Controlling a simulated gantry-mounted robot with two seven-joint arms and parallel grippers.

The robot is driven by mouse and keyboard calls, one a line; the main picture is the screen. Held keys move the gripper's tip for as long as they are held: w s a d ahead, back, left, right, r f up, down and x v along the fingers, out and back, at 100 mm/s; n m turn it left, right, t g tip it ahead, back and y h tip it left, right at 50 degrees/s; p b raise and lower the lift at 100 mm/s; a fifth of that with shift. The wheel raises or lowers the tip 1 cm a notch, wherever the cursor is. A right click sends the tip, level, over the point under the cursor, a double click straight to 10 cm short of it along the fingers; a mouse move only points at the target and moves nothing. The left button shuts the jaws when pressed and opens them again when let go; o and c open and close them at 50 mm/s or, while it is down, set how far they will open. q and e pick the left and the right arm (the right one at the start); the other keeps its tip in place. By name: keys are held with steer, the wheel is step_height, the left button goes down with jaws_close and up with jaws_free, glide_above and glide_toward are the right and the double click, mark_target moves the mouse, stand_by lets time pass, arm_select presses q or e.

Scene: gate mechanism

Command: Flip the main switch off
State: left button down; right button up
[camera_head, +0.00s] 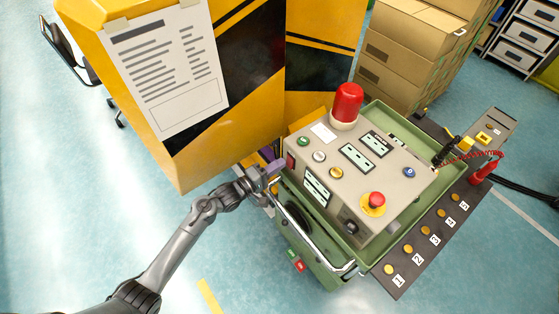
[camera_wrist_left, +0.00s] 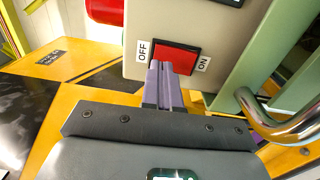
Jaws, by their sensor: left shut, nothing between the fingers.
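The main switch is a red rocker (camera_wrist_left: 175,56) on the side of the beige control box (camera_wrist_left: 225,30). In the left wrist view an OFF label (camera_wrist_left: 143,51) is on its left and an ON label (camera_wrist_left: 203,63) on its right. In the head view the switch (camera_head: 291,161) shows as a small red patch on the box's left side. My left gripper (camera_wrist_left: 162,68) has its purple fingers shut and empty. Their tips overlap the lower left of the rocker, toward OFF; I cannot tell whether they touch. The gripper (camera_head: 272,168) is beside the box in the head view. My right gripper is not in view.
The box top carries a red beacon (camera_head: 346,104) and an emergency stop (camera_head: 374,202). A yellow and black cabinet (camera_head: 180,150) stands close on the left. A chrome rail (camera_wrist_left: 270,125) is right of my fingers in the wrist view. Open floor lies at the front left.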

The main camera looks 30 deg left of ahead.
arm_select(q)
steer(key=r+p+v, duration=0.2)
steer(key=v, duration=1)
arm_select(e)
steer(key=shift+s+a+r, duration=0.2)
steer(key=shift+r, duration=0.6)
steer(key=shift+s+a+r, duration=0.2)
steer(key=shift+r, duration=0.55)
arm_select(q)
steer(key=shift+s+a+f, duration=0.1)
steer(key=shift+a, duration=0.05)
